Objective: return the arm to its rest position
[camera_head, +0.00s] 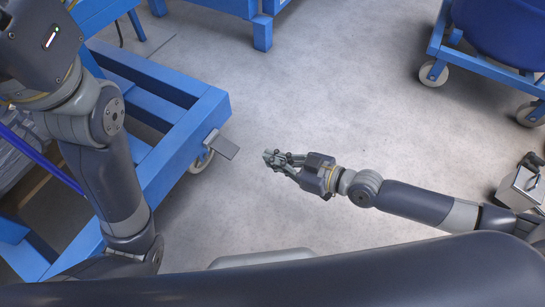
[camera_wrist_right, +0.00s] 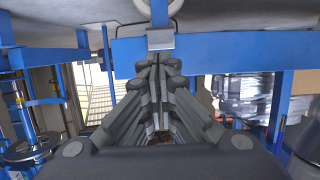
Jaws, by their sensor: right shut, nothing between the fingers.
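My right gripper (camera_head: 271,157) is in the middle of the head view, with its arm coming in from the right. Its fingers are together and nothing is between them. In the right wrist view the fingers of my right gripper (camera_wrist_right: 160,62) point up the picture and close toward each other. They point toward a blue frame and appear clear of it. My left arm comes in at the upper left of the head view; its gripper is not visible there.
A blue frame (camera_head: 176,139) with a caster and a grey pedal (camera_head: 223,145) stands left of my right gripper. A blue wheeled cart (camera_head: 487,66) holding a blue tub (camera_head: 507,28) is at the upper right. The grey floor (camera_head: 330,90) between them is clear.

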